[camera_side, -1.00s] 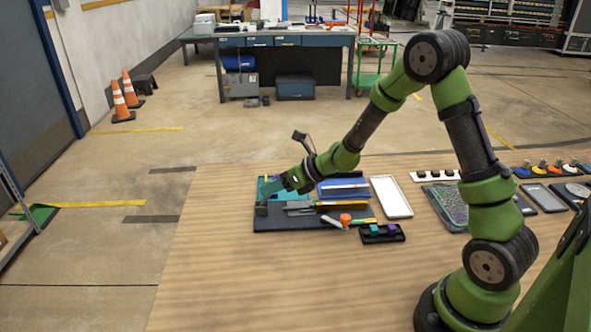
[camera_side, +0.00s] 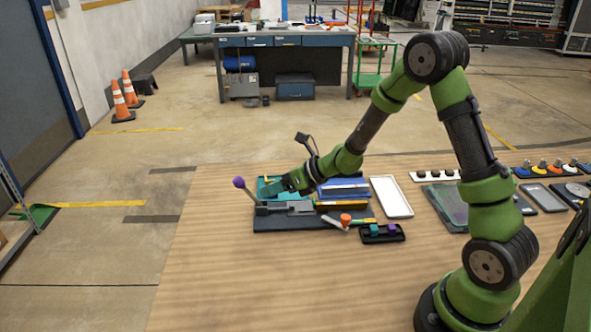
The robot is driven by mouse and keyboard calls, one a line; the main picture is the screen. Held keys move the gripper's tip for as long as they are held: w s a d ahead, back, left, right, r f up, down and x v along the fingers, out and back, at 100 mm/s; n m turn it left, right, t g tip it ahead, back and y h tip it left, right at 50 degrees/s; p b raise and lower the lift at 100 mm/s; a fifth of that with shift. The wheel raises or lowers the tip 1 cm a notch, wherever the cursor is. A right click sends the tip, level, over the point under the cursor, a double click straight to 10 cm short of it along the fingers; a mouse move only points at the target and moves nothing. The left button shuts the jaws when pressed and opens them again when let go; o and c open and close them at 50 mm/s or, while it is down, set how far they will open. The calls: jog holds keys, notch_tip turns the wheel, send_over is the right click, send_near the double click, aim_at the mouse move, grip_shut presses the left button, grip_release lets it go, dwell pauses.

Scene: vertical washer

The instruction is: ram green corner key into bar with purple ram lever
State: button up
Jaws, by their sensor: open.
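The purple ram lever (camera_side: 239,182) stands at the left end of the dark fixture (camera_side: 270,226), tilted left with its ball knob up. Grey ram parts (camera_side: 290,208) lie along the fixture to the right of the lever's foot. A green key (camera_side: 374,230) sits beside a purple one in a small black holder at the fixture's right front. My gripper (camera_side: 286,186) is open above the fixture's back left, to the right of the purple knob and apart from it. It partly hides the teal block (camera_side: 268,188). The bar and any key at its end are too small to tell.
A blue block (camera_side: 343,188) lies right of my gripper. An orange-knobbed lever (camera_side: 345,219) is at the fixture's right front. A white tray (camera_side: 391,197) lies further right. The wooden table (camera_side: 210,260) is clear at the left and front.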

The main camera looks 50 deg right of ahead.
jog(key=v, duration=1.7)
jog(key=shift+f, duration=0.1)
jog(key=s+a+r+n+g+h, duration=0.1)
jog(key=s+a+r+n, duration=0.3)
jog(key=n, duration=1.1)
jog(key=s+a+r+n+g+h, duration=0.2)
jog(key=s+a+r+n, duration=0.3)
jog(key=n, duration=1)
jog(key=s+a, duration=0.3)
jog(key=s, duration=0.1)
jog(key=shift+n, duration=0.4)
